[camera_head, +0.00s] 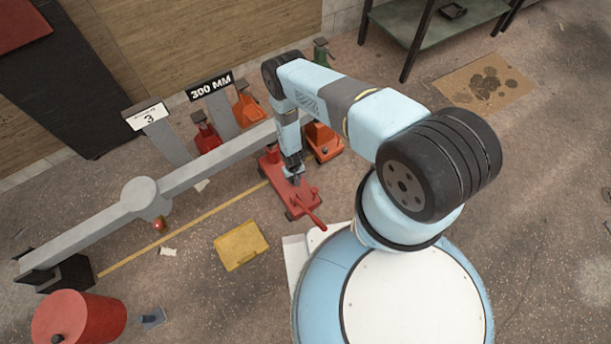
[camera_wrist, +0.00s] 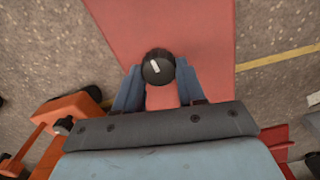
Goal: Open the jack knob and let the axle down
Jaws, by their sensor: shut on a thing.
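The grey axle (camera_head: 90,229) runs from a black stand at the lower left up toward the right, with a round bulge in its middle. A red jack (camera_head: 301,199) stands on the floor near the axle's right end, its handle pointing toward my base. My gripper (camera_head: 293,172) reaches down over the jack from above. In the wrist view, my gripper (camera_wrist: 158,90) has its blue fingers shut on a round black knob (camera_wrist: 158,69) with a white mark, above the red jack body (camera_wrist: 185,28). The axle's contact with the jack is hidden by my arm in the head view.
An orange jack (camera_head: 323,143) stands close beside the red one. Other red, orange and green jacks stand behind the axle near signs reading 3 and 300 MM (camera_head: 210,85).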

